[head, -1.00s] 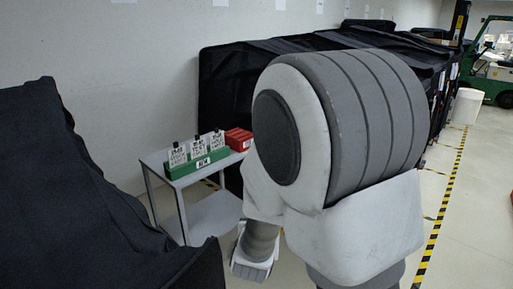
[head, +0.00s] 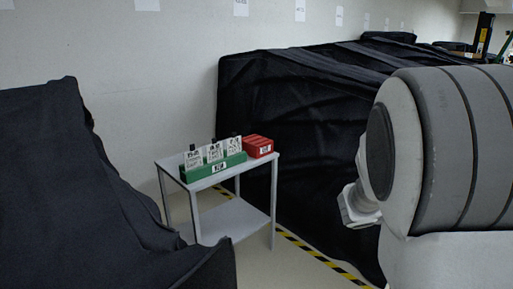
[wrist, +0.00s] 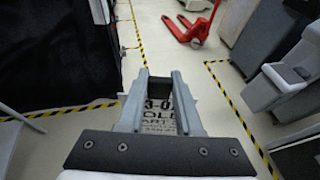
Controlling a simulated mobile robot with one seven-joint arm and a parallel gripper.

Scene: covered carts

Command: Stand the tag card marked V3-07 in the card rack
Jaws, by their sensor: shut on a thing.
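My gripper (wrist: 163,80) is shut on a white tag card (wrist: 158,116) in the wrist view. The card's black print reads in part "3-0", with more lines below; the rest of the mark is hidden by the fingers. In the head view, a green rack (head: 213,171) with a small label stands on a grey table, with several white cards (head: 214,154) with black tops upright in it. Their marks are too small to read. A red ridged block (head: 259,146) with a label stands right behind it. I cannot tell which of the two is the card rack. The held card is apart from both.
The grey table (head: 201,184) has a lower shelf. A dark covered cart (head: 120,190) fills the near left. Another covered cart (head: 300,120) stands behind and right of the table. The wrist view shows striped floor tape and a red pallet jack (wrist: 190,28).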

